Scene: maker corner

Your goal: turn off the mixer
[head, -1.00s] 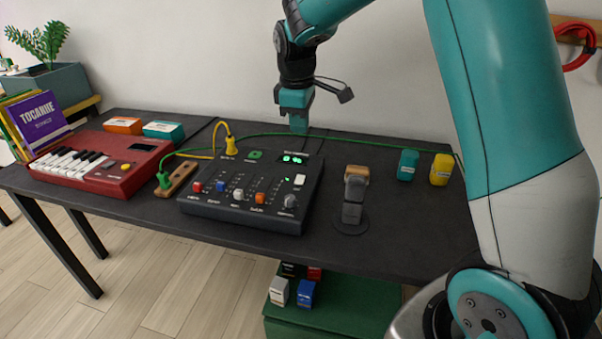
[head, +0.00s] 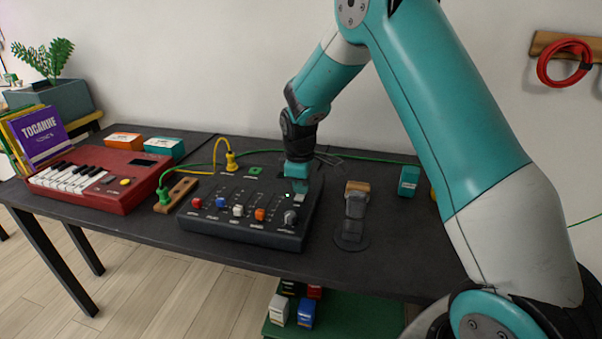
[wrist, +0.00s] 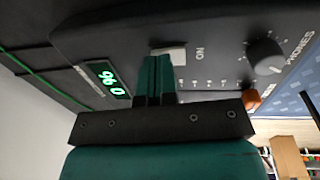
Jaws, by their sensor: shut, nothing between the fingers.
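The mixer (head: 245,225) is a dark box with coloured knobs on the table. A white switch (head: 299,197) sits near its right edge; the wrist view shows this switch (wrist: 175,52) beside the lettering "ON". A green light (head: 288,195) glows next to it. The display (wrist: 115,80) shows lit green digits in the wrist view; in the head view my arm hides it. My gripper (head: 299,187) is shut and empty, pointing down over the switch. In the wrist view the fingertips (wrist: 156,62) overlap the switch's edge; I cannot tell whether they touch it.
A red keyboard (head: 100,182) stands at the left. A yellow cable (head: 216,150) and a green cable (head: 350,156) run behind the mixer. A dark stand (head: 352,225) is close on the right, with a teal block (head: 408,181) beyond it.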

